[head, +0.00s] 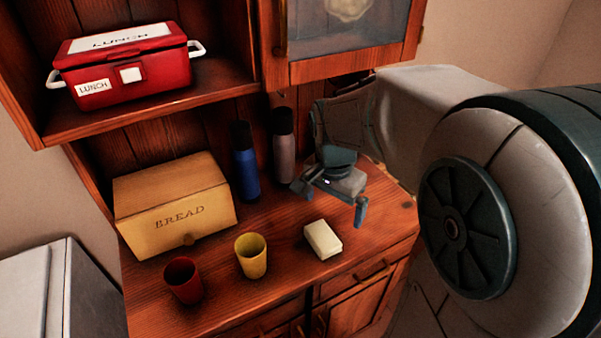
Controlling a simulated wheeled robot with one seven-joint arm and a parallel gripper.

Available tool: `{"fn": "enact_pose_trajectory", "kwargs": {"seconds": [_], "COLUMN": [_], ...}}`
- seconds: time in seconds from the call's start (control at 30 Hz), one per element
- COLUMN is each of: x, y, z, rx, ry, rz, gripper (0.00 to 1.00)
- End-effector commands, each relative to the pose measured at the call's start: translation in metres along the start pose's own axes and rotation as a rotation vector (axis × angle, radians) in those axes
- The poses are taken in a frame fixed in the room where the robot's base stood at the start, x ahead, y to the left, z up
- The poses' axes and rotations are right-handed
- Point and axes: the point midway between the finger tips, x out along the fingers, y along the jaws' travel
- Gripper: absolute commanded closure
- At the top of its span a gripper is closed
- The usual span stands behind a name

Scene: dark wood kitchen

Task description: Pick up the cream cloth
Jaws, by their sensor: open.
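The cream cloth (323,239) is a small folded block in the head view. It lies flat on the wooden counter, near the front edge and right of the yellow cup. My gripper (327,205) is open and empty, with its two fingers spread and pointing down. It is above and behind the cloth in the picture, apart from it. My arm comes in from the right and hides part of the counter's back right.
A yellow cup (251,256) and a red cup (184,281) stand left of the cloth. Behind are a bread box (175,206), a blue bottle (245,163) and a grey-pink bottle (283,147) close to my gripper. A red lunch box (126,68) sits on the shelf above.

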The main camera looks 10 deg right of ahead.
Motion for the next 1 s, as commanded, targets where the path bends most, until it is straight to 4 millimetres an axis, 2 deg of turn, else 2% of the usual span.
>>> {"fn": "enact_pose_trajectory", "kwargs": {"seconds": [0.1,0.3,0.47,0.7,0.8,1.0], "x": [0.011,0.02,0.036,0.083,0.097,0.109], "y": [-0.016,-0.031,-0.034,-0.034,-0.033,-0.033], "z": [-0.017,-0.028,-0.028,-0.021,-0.02,-0.019], "rx": [0.191,0.371,0.401,0.398,0.398,0.398], "ry": [-0.045,-0.085,-0.094,-0.096,-0.094,-0.092], "rz": [0.016,0.024,0.029,0.028,0.029,0.027], "gripper": [0.0,0.0,0.0,0.0,0.0,0.0]}}
